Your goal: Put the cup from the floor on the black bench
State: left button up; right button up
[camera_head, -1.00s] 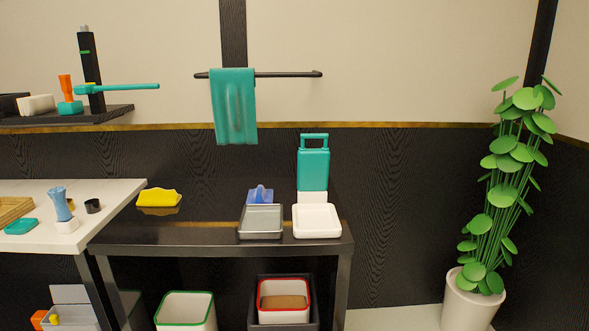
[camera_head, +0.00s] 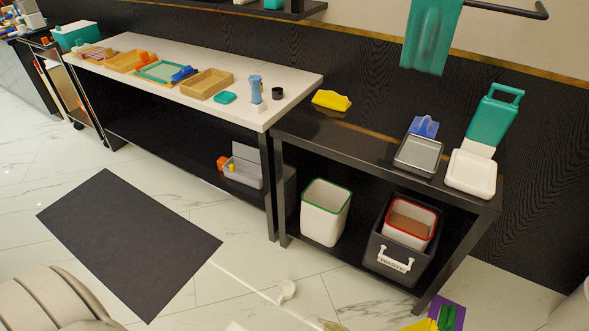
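A small white cup (camera_head: 287,291) appears to lie tilted on the marble floor, in front of the black bench. It is small in the picture, so its exact pose is hard to tell. The black bench (camera_head: 310,125) stands at the right, against the dark wall panel. Its top holds a yellow item (camera_head: 331,100), a blue item (camera_head: 424,126), a grey tray (camera_head: 419,155), a white tray (camera_head: 470,173) and a teal container (camera_head: 496,114). Neither of my grippers is in view.
A green-rimmed bin (camera_head: 325,212) and a dark waste crate (camera_head: 390,262) holding a red-rimmed bin (camera_head: 408,221) stand under the bench. A white-topped counter (camera_head: 235,107) adjoins it. A dark mat (camera_head: 128,243) lies left. Yellow and purple items (camera_head: 449,314) lie at bottom right.

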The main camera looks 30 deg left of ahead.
aim_at(286, 288)
jog(key=u, duration=1)
